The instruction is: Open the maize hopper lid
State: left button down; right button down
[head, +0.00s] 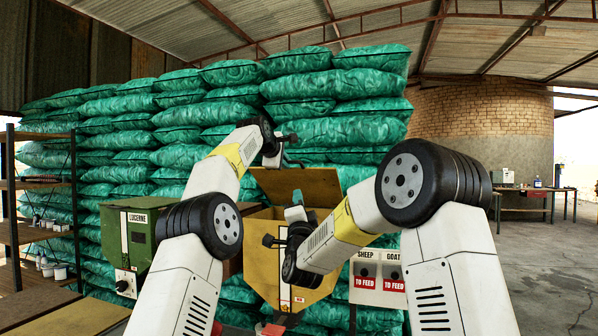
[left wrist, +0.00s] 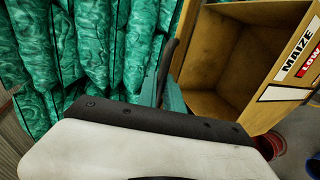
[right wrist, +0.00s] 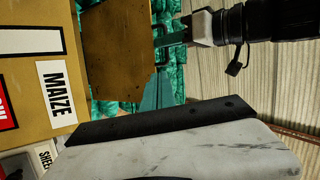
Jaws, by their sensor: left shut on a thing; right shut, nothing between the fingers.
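The yellow maize hopper (head: 258,240) stands in the middle of the head view. Its brown lid (head: 278,184) is raised and stands about upright at the back; it also shows in the right wrist view (right wrist: 118,45). The left wrist view looks into the open, empty-looking hopper interior (left wrist: 215,92). My left gripper (head: 287,160) is shut on the lid at its raised edge; the exact grip is partly hidden. My right gripper (head: 296,207) is shut and empty, in front of the hopper opening and apart from the lid. The MAIZE label shows in the right wrist view (right wrist: 56,88).
A green lucerne hopper (head: 138,235) stands to the left. Stacked green sacks (head: 225,110) fill the back. Sheep and goat feed signs (head: 378,278) are at the right of the hopper. A shelf (head: 25,235) stands far left. The floor at right is open.

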jog(key=m+t+h, duration=0.2)
jog(key=m+h, duration=0.1)
send_near(300, 163)
jog(key=x, duration=0.7)
jog(key=shift+a+f, duration=0.1)
pick_arm(q)
jog(key=shift+d, duration=0.1)
pick_arm(e)
jog(key=shift+w+d+r, duration=0.15)
jog(key=shift+r, duration=0.25)
jog(key=shift+w+d+r, duration=0.15)
jog(key=shift+w+r, duration=0.05)
jog(key=shift+r, duration=0.15)
pick_arm(q)
jog(key=shift+f, duration=0.15)
pick_arm(e)
jog(key=shift+r, duration=0.25)
pick_arm(q)
jog(key=shift+f, duration=0.2)
pick_arm(e)
jog(key=shift+r, duration=0.1)
pick_arm(q)
jog(key=c, duration=1.5)
grip_release()
jog(key=shift+w+f, duration=0.1)
